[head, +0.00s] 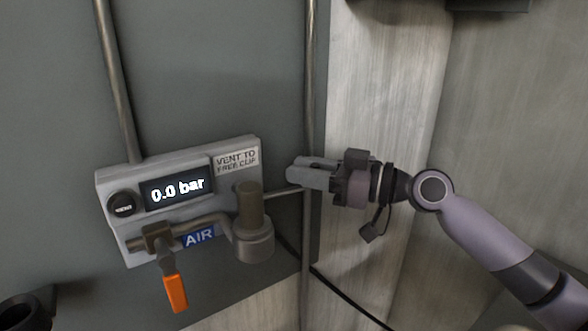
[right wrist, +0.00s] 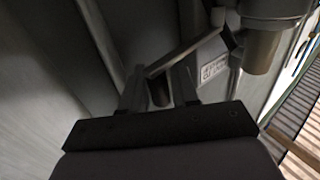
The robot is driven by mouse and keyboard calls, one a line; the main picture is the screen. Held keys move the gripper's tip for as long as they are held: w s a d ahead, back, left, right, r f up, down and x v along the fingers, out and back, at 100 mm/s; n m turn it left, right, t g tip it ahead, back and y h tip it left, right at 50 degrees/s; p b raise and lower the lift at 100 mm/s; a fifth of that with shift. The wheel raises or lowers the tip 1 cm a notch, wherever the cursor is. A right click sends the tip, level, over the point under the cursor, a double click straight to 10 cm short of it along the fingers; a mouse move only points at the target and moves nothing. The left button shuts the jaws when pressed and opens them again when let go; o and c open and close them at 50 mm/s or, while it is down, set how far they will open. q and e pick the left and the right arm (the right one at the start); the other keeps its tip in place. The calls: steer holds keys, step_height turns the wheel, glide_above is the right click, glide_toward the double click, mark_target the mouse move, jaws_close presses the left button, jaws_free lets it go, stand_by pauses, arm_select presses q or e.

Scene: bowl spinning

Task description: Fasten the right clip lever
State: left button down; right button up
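I cannot single out the right clip lever for certain. A thin grey bar (head: 285,191) runs right from beside the panel's cylinder towards the vertical pipe; a slanted grey bar (right wrist: 187,51) shows just beyond my fingers in the right wrist view. My right gripper (head: 300,173) is right of the panel, pointing left, in front of the pipe. In the right wrist view its two fingers (right wrist: 159,88) stand apart, with a dark rounded part showing between or behind them; I cannot tell whether they touch it.
The grey panel (head: 113,190) has a display (head: 177,188) reading 0.0 bar, a "VENT TO FREE CLIP" label (head: 237,161) and an orange valve handle (head: 175,292) hanging down. A cylinder (head: 253,225) sticks out at its right. A vertical pipe (head: 311,80) stands beside a pale wall.

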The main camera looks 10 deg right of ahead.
steer(key=shift+w+a, duration=0.15)
steer(key=shift+a, duration=0.05)
stand_by(0.3)
jaws_close()
